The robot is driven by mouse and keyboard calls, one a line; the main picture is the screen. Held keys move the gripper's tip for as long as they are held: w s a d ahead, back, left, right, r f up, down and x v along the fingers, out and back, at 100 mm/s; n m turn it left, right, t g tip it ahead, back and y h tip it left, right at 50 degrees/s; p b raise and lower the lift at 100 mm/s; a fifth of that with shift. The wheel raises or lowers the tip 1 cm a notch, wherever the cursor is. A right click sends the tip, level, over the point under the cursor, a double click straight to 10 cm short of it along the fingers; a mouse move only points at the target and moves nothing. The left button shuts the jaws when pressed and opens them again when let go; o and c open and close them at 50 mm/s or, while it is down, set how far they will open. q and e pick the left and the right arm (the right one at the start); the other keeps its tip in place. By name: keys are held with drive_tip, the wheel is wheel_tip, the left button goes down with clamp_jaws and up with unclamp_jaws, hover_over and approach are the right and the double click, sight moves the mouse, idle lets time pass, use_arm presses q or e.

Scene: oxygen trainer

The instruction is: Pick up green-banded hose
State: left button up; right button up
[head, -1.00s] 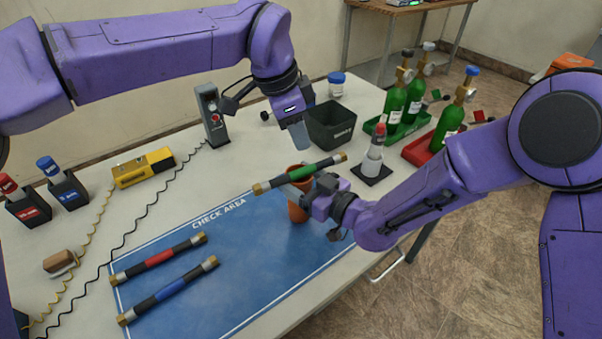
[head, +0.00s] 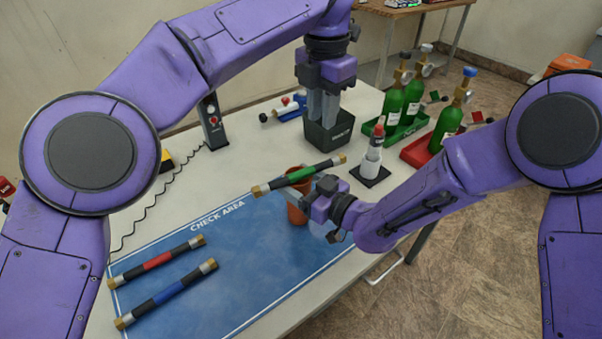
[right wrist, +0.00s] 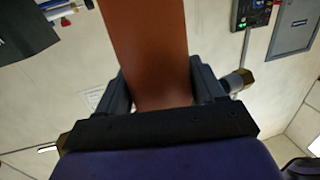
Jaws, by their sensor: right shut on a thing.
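The green-banded hose (head: 302,175) has brass ends and lies tilted, right end higher, across the upper part of an orange-brown pot (head: 297,213). Its brass fittings show on either side of the fingers in the right wrist view; its middle is hidden there. My right gripper (head: 304,190) is just below the hose, its fingers on either side of the pot, which fills the gap between them in the right wrist view (right wrist: 155,55). My left gripper (head: 324,108) points down, empty, in front of the dark bin, with its fingers apart. It is clear of the hose.
Red-banded (head: 157,262) and blue-banded (head: 167,293) hoses lie on the blue mat (head: 245,265). The dark bin (head: 330,137), a red-capped bottle (head: 373,155) and green cylinders (head: 447,125) in trays stand behind and right. A grey device (head: 212,122) stands at the back.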

sight(320, 164)
use_arm(q)
wheel_tip(320, 164, down, 12)
drive_tip(key=m, duration=0.3)
drive_tip(key=shift+d, duration=0.15)
clamp_jaws()
